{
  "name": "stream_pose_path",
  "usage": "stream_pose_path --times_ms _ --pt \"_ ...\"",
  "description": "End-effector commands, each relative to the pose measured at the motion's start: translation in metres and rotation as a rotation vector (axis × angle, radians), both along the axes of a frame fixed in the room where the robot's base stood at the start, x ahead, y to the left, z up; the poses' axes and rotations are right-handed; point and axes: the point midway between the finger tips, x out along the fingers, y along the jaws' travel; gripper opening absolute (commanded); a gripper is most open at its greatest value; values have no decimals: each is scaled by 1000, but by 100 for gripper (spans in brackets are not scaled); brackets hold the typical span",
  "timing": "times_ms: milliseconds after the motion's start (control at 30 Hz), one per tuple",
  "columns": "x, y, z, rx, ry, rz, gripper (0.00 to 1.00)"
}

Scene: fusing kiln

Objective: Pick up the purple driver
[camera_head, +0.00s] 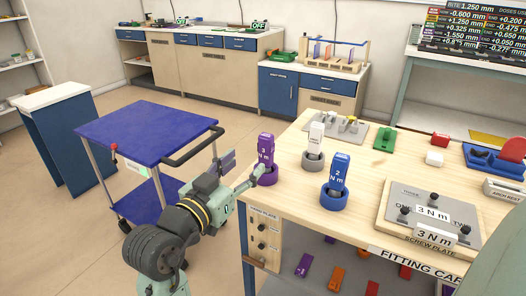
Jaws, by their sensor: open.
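The gripper is open. Whether a finger touches the driver, or whether the fingers straddle it, I cannot tell from this view.
A white driver (316,137) and a blue driver (337,173) stand in holders close on the right. A screw plate (425,216) lies on the table (385,160) further right. A blue-topped cart (146,132) stands to the left.

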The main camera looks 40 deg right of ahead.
Motion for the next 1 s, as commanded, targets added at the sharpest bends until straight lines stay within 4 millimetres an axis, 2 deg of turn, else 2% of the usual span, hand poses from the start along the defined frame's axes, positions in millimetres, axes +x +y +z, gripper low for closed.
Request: stream_pose_path --times_ms 200,433,700,1000 --pt "13 -33 2 0 2 -1 52" --pt "18 -50 2 0 1 1 52" --pt "28 -87 3 0 1 3 52" --pt "31 -93 1 -1 0 5 52"
